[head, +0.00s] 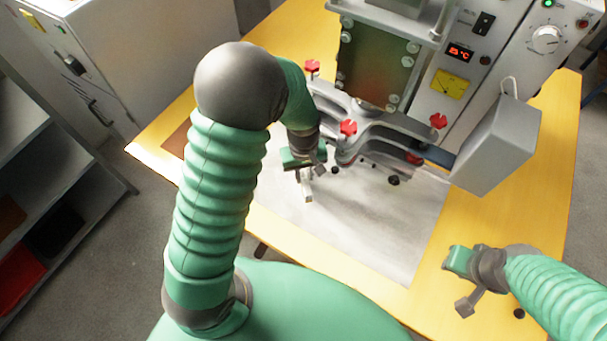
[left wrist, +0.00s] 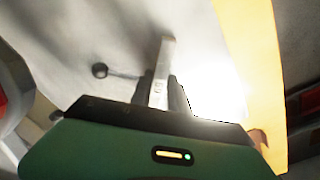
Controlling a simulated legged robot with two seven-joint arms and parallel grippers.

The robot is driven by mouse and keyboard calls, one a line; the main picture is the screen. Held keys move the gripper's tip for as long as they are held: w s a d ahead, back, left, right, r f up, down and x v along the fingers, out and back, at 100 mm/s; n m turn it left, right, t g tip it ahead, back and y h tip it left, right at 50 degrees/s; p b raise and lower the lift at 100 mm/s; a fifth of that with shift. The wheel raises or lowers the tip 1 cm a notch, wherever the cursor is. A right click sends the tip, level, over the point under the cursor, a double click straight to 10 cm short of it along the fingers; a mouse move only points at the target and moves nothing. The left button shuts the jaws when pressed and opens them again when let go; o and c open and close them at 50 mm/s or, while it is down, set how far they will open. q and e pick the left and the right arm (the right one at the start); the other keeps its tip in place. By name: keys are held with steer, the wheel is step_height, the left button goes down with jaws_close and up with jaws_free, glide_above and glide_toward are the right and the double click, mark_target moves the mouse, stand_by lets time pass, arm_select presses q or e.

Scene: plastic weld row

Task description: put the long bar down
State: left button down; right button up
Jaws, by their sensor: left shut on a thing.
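My left gripper (head: 308,172) is shut on the long bar (head: 308,189), a narrow pale metal piece that sticks out from between the fingers. In the left wrist view the bar (left wrist: 161,75) points away from the fingers (left wrist: 160,95) over the pale plate. I cannot tell whether its far end touches the plate. My right gripper (head: 462,285) is over the right part of the yellow table; whether its jaws are open is unclear.
A welding press with grey clamp arms (head: 385,135) and red knobs (head: 348,128) stands close behind my left gripper. The pale plate (head: 380,225) on the yellow table (head: 500,215) is largely clear in front. A grey box (head: 497,145) juts out at right.

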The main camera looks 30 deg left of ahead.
arm_select(q)
steer(key=c, duration=1.5)
jaws_free()
steer(key=shift+s, duration=0.1)
steer(key=shift+o, duration=1.2)
steer(key=shift+d+r, duration=0.1)
steer(key=shift+d, duration=0.3)
